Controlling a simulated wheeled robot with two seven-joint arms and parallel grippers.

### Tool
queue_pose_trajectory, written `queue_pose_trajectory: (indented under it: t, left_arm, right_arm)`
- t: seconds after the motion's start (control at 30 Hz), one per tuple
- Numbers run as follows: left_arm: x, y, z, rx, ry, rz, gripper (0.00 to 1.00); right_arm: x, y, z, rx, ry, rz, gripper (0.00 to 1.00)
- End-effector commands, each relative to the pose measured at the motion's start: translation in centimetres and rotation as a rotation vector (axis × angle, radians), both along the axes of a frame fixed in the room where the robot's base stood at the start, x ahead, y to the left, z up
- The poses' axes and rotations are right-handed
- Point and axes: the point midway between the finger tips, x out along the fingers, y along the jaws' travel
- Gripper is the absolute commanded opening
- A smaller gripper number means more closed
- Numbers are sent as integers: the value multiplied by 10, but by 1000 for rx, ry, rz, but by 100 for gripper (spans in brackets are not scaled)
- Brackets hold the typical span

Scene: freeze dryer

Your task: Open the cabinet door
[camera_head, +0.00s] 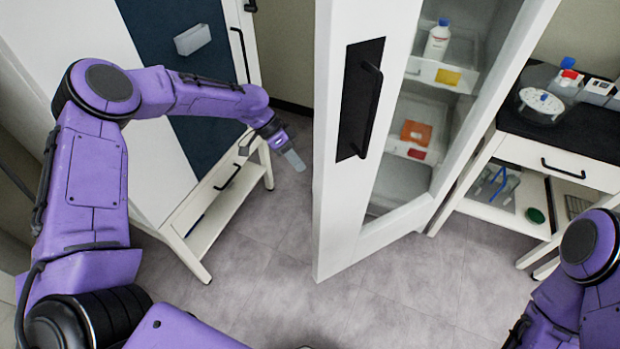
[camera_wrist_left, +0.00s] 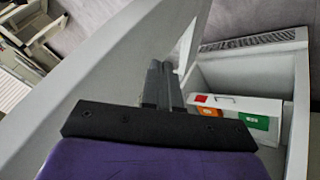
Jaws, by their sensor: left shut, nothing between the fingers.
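The cabinet door (camera_head: 342,190) is a white frame with a glass pane and a black vertical handle (camera_head: 371,105) on its left stile. It appears to stand ajar, its free left edge toward me. Shelves show through the pane. My left gripper (camera_head: 293,160) is left of that free edge, pointing down and right, apart from the handle. Its fingers are shut and empty. In the left wrist view, the shut fingers (camera_wrist_left: 162,85) lie between a pale panel on the left and the cabinet interior (camera_wrist_left: 225,75) on the right. My right gripper is out of view.
A shelf holds a white bottle (camera_head: 437,40); an orange box (camera_head: 416,132) sits lower. A black-topped bench (camera_head: 575,125) with a drawer stands right. A white unit with a dark panel (camera_head: 200,130) stands behind my left arm. Grey floor (camera_head: 400,290) is clear before the door.

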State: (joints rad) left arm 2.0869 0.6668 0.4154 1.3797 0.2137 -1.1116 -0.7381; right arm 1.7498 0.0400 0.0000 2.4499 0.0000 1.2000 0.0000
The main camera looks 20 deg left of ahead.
Motion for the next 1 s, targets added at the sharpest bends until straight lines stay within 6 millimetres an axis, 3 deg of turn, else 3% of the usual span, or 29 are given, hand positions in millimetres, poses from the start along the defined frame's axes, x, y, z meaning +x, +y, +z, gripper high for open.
queue_pose_trajectory:
  t: [0.17, 0.2, 0.47, 0.87, 1.0]
  left_arm:
    - [-2, -23, -30, 1, 5, 0, 0]
    - [-7, -30, -23, -1, 2, -1, 0]
    - [-25, -51, -26, 1, 1, 0, 0]
    - [-26, -53, -28, 1, 1, 3, 0]
    - [-26, -63, -28, 1, 2, 15, 0]
  right_arm:
    - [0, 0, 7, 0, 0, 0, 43]
    - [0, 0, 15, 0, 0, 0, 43]
    - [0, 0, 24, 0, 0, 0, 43]
    - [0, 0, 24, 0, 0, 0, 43]
    - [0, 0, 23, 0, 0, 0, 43]
